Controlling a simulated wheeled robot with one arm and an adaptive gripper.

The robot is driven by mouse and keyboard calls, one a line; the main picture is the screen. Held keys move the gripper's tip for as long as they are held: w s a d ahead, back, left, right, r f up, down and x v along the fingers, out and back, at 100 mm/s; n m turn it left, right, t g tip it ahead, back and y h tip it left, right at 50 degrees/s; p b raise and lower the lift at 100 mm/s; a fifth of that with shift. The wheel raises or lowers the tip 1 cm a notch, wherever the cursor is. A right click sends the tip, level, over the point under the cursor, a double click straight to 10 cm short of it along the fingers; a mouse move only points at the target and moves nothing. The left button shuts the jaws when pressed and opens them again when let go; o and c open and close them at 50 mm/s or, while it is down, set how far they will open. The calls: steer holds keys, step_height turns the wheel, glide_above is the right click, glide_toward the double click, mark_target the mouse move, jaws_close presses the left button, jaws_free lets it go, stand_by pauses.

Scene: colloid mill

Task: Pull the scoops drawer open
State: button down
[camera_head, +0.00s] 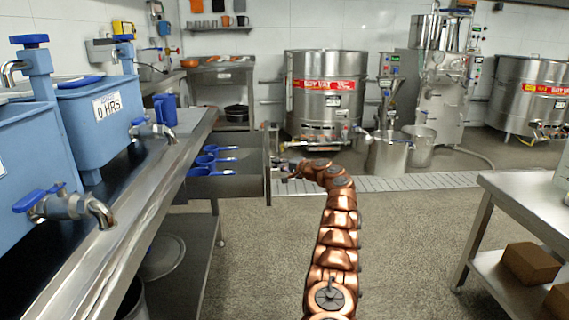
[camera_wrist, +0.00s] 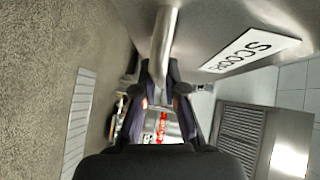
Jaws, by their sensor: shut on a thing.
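The scoops drawer (camera_head: 267,168) stands pulled out from under the steel counter on the left, with blue scoops (camera_head: 215,160) lying inside it. Its front faces right, towards my gripper (camera_head: 284,169). In the wrist view, the drawer front carries a white label (camera_wrist: 250,52) reading SCOOPS, and a round steel bar handle (camera_wrist: 165,40) runs down between my fingers. My gripper (camera_wrist: 160,78) is shut on that handle.
Blue tanks (camera_head: 95,115) with steel taps stand on the steel counter (camera_head: 150,185) at left. A steel table (camera_head: 520,200) with brown boxes below is at right. Large steel vats (camera_head: 325,95) stand at the back. The floor (camera_head: 410,240) between counter and table is clear.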

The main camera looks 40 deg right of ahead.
steer(key=shift+s+d, duration=0.1)
steer(key=shift+d, duration=0.15)
steer(key=c, duration=1.5)
jaws_free()
steer(key=shift+o, duration=1.4)
steer(key=shift+a, duration=0.1)
steer(key=s+d+r, duration=0.1)
steer(key=s, duration=1)
steer(key=shift+s+d+r, duration=0.25)
steer(key=shift+s+r, duration=0.05)
